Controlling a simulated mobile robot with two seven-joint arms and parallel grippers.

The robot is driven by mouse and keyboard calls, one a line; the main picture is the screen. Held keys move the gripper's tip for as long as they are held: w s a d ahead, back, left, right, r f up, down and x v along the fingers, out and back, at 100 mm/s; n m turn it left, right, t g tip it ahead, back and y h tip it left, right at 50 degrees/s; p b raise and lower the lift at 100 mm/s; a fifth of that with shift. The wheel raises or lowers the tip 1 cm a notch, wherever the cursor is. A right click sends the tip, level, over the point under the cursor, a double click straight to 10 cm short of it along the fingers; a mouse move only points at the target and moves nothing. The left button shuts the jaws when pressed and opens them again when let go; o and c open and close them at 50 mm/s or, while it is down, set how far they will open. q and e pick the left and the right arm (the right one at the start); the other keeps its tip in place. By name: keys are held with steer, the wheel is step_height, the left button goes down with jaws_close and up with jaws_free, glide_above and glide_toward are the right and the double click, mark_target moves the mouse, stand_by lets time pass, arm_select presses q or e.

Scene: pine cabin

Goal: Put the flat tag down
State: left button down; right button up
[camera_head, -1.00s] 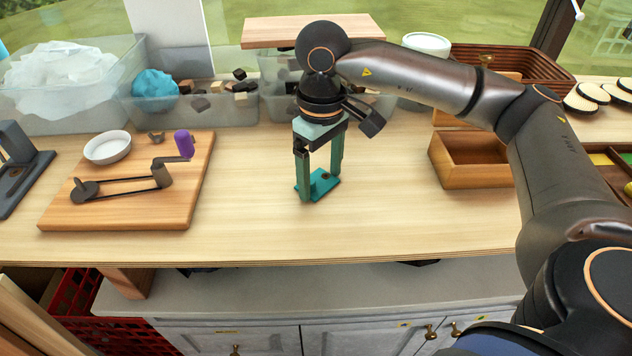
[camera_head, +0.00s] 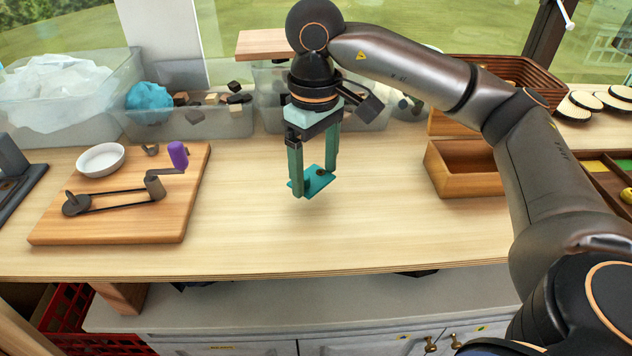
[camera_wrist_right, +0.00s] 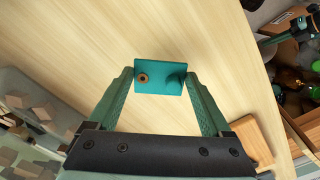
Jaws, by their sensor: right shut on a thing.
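The flat tag (camera_head: 321,179) is a thin teal plate held low over the open middle of the wooden worktop (camera_head: 380,225). My right gripper (camera_head: 313,180) points down, with its green fingers shut on the two ends of the tag. In the right wrist view the tag (camera_wrist_right: 160,83) spans between the fingertips (camera_wrist_right: 158,80). It has a brown-ringed hole near its left end and a short teal knob near its right end. I cannot tell for certain how large the gap below it is. My left gripper is not in view.
A wooden board (camera_head: 110,228) with a purple-handled crank stands left. Clear bins (camera_head: 190,125) line the back. An open wooden box (camera_head: 465,180) stands right, before a brown basket (camera_head: 500,70). The worktop around the tag is clear, and its front edge (camera_head: 300,275) lies nearer me.

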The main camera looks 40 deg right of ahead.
steer(key=s+a+r, duration=0.8)
steer(key=a+r, duration=0.1)
steer(key=a, duration=0.1)
steer(key=shift+s+a, duration=0.2)
steer(key=shift+a, duration=0.15)
